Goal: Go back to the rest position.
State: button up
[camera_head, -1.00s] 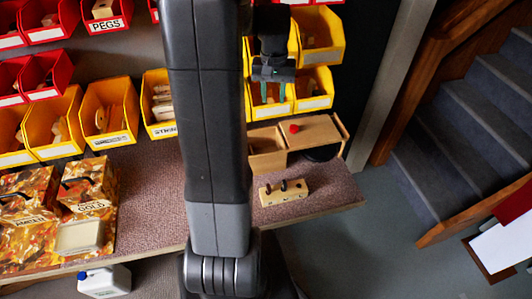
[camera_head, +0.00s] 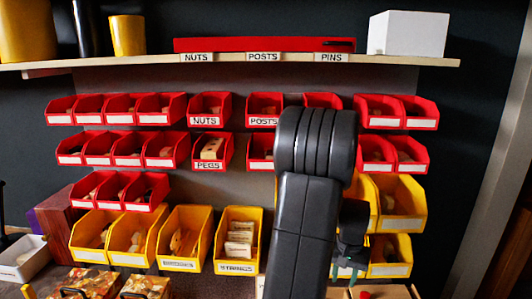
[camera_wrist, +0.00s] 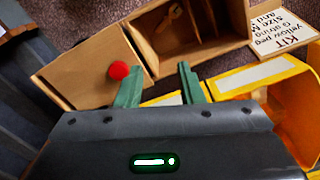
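My gripper (camera_wrist: 158,88) has two green fingers set well apart with nothing between them in the wrist view. In the head view my gripper (camera_head: 346,271) hangs low, in front of the yellow bins (camera_head: 389,270) at the lower right. A wooden box (camera_wrist: 88,70) with a red knob (camera_wrist: 119,70) lies beyond the fingers in the wrist view. The box has an open compartment (camera_wrist: 205,45) holding a small wooden piece. My dark arm stands upright and hides part of the bins.
Rows of red bins (camera_head: 208,107) and yellow bins (camera_head: 184,237) hang on the wall. A shelf (camera_head: 130,64) above holds a white box (camera_head: 408,33) and a red case. A kit card (camera_wrist: 283,31) lies beside the wooden box, and a yellow bin (camera_wrist: 252,78) is close at right.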

notch_tip(320, 180, down, 2)
jog(key=p, duration=0.3)
jog(key=shift+f, duration=0.1)
dwell(0.4)
